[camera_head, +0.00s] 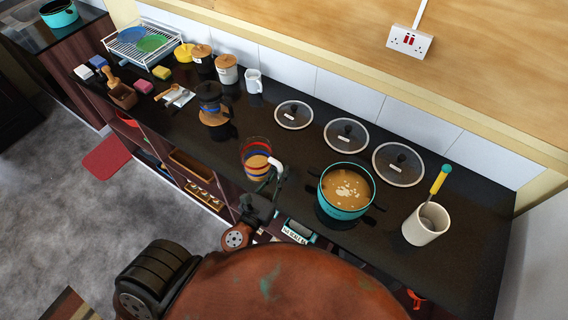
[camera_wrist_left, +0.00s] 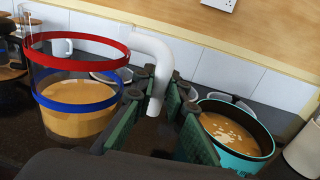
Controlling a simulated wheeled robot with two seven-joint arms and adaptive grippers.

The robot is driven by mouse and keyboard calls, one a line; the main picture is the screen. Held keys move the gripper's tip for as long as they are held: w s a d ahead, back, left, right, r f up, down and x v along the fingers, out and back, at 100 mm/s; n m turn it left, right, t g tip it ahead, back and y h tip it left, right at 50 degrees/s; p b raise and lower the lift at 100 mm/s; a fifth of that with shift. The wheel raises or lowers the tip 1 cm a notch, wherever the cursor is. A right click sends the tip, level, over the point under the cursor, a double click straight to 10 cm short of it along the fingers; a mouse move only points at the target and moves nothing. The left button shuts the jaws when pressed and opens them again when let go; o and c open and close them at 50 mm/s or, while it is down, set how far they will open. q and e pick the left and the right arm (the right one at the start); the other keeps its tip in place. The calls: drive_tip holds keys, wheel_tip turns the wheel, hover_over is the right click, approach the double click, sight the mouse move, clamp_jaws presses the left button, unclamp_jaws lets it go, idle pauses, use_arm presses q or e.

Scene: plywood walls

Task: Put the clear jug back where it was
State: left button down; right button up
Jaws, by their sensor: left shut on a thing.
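The clear jug (camera_head: 256,153) has a red and a blue band, a white handle and brown liquid inside. It is near the front edge of the dark counter, left of the teal pot (camera_head: 343,211). My left gripper (camera_head: 276,182) is shut on the jug's handle. In the left wrist view the fingers (camera_wrist_left: 160,103) close around the lower part of the white handle, and the jug (camera_wrist_left: 80,80) is close to upright. I cannot tell if its base touches the counter. The pot (camera_wrist_left: 238,158) holds brown liquid with pale lumps. My right gripper is not in view.
Three glass lids (camera_head: 346,136) lie along the wall. A white crock (camera_head: 425,226) with a yellow-and-teal utensil stands right of the pot. A coffee maker (camera_head: 211,103), a white mug (camera_head: 253,81) and canisters (camera_head: 227,70) stand to the left. Bare counter lies between coffee maker and jug.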

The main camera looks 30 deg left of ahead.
use_arm(q)
drive_tip(key=w+f+b, duration=0.2)
drive_tip(key=w+f, duration=0.1)
drive_tip(key=f, duration=0.1)
drive_tip(key=w+a+f+b, duration=0.1)
drive_tip(key=w+f, duration=0.3)
drive_tip(key=w+f+b, duration=0.2)
drive_tip(key=w+f, duration=0.2)
drive_tip(key=shift+a+b, duration=0.3)
drive_tip(key=shift+a, duration=0.05)
drive_tip(key=shift+r, duration=0.1)
drive_tip(key=c, duration=2.4)
unclamp_jaws()
drive_tip(key=o, duration=0.5)
drive_tip(key=shift+c, duration=0.2)
